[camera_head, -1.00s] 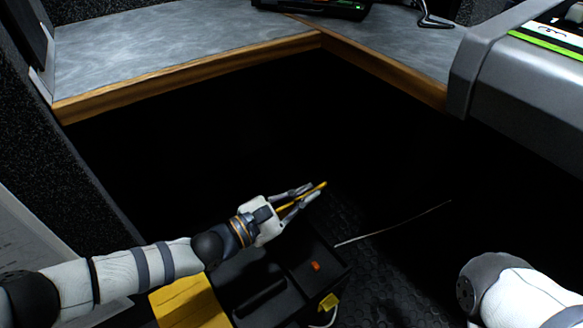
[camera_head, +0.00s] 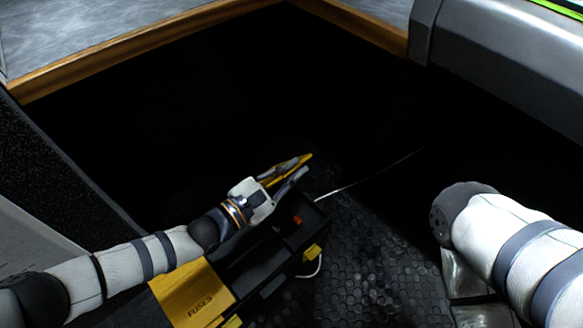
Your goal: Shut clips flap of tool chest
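The tool chest (camera_head: 258,262) is a black box with open compartments, low on the floor below the middle of the view. A yellow flap marked FUSES (camera_head: 195,292) lies folded out on its near left side. Another yellow flap, seen nearly edge-on (camera_head: 305,158), stands raised at the chest's far side; I take it for the clips flap, but its label is not visible. My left gripper (camera_head: 291,172) is at this flap, its fingers overlapping it. Whether they grip it or only touch it is unclear. My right gripper is out of view; only my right arm shows.
A small orange-red item (camera_head: 297,219) lies in one compartment. A yellow latch-like part (camera_head: 312,252) and a pale cable are at the chest's right side. A wood-edged worktop (camera_head: 150,45) runs above. Dark textured floor (camera_head: 360,250) is open to the right.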

